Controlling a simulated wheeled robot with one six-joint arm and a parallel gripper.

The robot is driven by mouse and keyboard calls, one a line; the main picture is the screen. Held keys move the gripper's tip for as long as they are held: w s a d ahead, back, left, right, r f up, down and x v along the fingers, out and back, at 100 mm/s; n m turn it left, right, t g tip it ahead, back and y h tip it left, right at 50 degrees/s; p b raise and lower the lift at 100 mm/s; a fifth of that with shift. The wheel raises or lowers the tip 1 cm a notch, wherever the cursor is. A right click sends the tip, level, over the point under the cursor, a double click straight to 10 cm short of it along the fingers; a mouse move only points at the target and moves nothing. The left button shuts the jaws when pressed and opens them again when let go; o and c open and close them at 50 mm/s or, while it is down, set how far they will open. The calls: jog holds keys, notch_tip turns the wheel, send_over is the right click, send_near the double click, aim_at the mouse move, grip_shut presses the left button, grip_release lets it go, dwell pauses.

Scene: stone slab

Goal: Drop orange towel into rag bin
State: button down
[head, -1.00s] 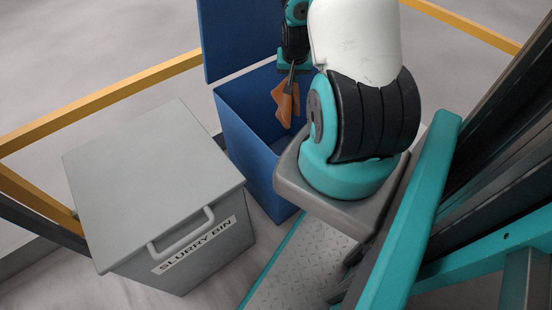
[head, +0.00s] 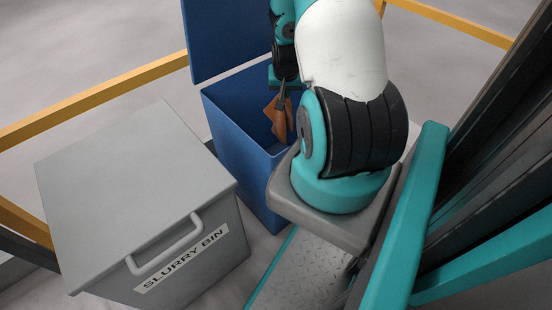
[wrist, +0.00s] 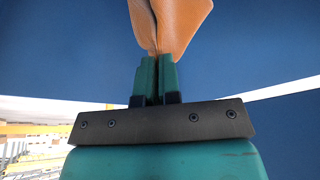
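The orange towel (head: 277,117) hangs from my gripper (head: 282,92) in the head view, over the open top of the blue bin (head: 262,190). In the wrist view the towel (wrist: 172,22) is pinched between the two teal fingertips (wrist: 156,62), which are shut on it. The blue bin's lid (head: 222,36) stands raised at the back. No label shows on the blue bin, and my arm hides its right side. The towel's lower end appears at about the rim's level; how deep it hangs I cannot tell.
A closed grey bin (head: 135,185) with a handle and a label reading "SLURRY BIN" stands to the left of the blue bin. Yellow rails (head: 95,100) run behind both. Pale floor shows beyond the rails.

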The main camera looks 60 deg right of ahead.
grip_release()
dwell(0.7)
jog(key=shift+r, duration=0.15)
jog(key=r+p, duration=0.2)
jog(key=r+g+y+p, duration=0.1)
jog(key=p, duration=0.2)
jog(key=a+r+y+p, duration=0.1)
jog(key=r+p, duration=0.1)
jog(key=p, duration=0.1)
jog(key=shift+s+r, duration=0.3)
jog(key=shift+r, duration=0.05)
notch_tip(320, 180, up, 17)
jog(key=s+a+p, duration=0.1)
jog(key=a+p, duration=0.1)
jog(key=p, duration=0.2)
jog(key=shift+s, duration=0.2)
jog(key=shift+a+r, duration=0.1)
